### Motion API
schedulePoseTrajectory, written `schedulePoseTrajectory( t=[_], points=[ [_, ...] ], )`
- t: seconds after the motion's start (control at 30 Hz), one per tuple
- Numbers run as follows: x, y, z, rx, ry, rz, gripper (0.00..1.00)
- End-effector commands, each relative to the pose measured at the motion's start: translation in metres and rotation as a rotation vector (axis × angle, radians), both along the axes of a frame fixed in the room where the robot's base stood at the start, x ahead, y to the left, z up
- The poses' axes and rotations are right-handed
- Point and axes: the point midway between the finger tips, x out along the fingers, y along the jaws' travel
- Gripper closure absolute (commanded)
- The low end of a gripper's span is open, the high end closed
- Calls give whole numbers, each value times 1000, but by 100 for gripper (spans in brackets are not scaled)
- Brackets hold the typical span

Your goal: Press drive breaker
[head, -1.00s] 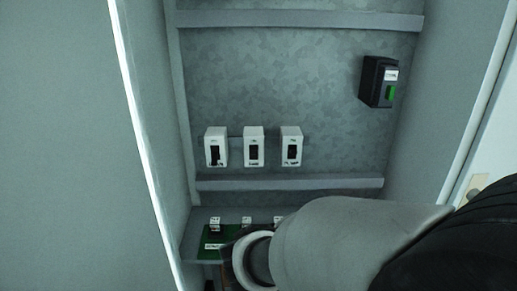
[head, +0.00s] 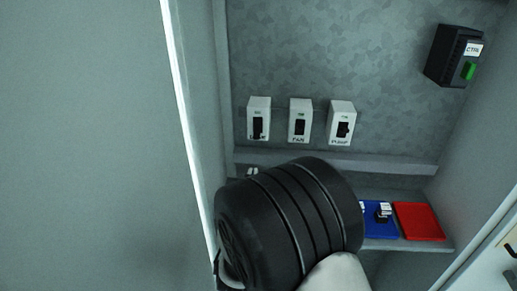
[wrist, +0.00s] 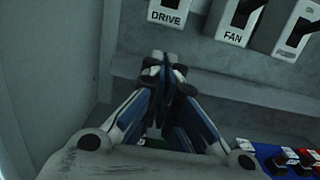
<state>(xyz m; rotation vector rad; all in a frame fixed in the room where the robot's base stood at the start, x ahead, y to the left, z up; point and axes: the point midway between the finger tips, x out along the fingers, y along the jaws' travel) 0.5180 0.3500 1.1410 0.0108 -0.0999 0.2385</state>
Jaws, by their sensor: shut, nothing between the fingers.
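The drive breaker (head: 258,118) is the leftmost of three white breakers on the grey back panel, with a black lever in a dark slot. In the wrist view its lower part, labelled DRIVE (wrist: 168,13), shows at the top edge and its lever is cut off. My gripper (wrist: 166,60) is shut and empty, its fingertips just below the DRIVE label in that picture. I cannot tell the gap in depth to the panel. In the head view my black wrist hides most of the gripper, below the breakers.
The fan breaker (head: 300,120) and pump breaker (head: 341,122) stand close to the right. A ledge (head: 390,164) runs below them. Blue (head: 372,230) and red (head: 419,222) trays lie on the lower shelf. A black box with a green button (head: 456,57) is at upper right. The cabinet's side wall is close on the left.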

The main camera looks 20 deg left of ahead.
Motion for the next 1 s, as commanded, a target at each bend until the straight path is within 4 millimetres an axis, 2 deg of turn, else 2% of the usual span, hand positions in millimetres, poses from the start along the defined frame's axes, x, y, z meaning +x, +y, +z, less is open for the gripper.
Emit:
schedulePoseTrajectory(
  t=[0.13,0.27,0.67,0.7,0.8,1.0],
  points=[
    [5,0,1,2,0,-3,100],
    [21,3,2,4,-2,-6,100],
    [101,22,10,3,-2,-5,100],
    [94,22,20,4,-2,-1,100],
    [88,20,33,3,-1,-2,100],
    [81,19,45,1,0,-2,100]
  ],
)
